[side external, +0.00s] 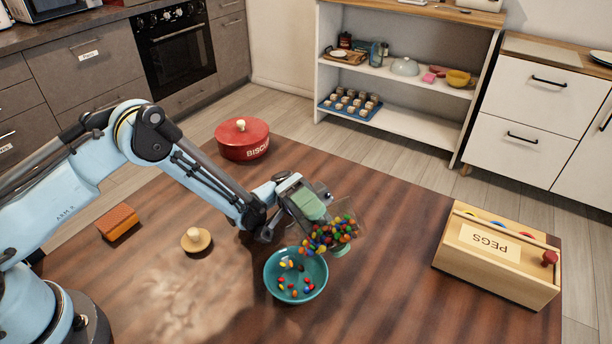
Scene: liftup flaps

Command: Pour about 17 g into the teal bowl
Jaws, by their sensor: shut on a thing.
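The teal bowl (296,292) stands on the wooden table, with several coloured candies lying in its bottom. My gripper (311,207) is shut on a clear container (347,212) and holds it tilted above the bowl's upper right side. Many coloured candies (331,234) are bunched in the lower part of the container, close over the bowl's rim. The gripper hides part of the container. I cannot tell whether candies are falling at this moment.
A red biscuit tin (242,139) stands at the back of the table. A wooden pegs box (497,258) is at the right. A round wooden lid with a knob (196,240) and an orange-brown block (118,222) lie at left. The table (390,300) is clear between bowl and box.

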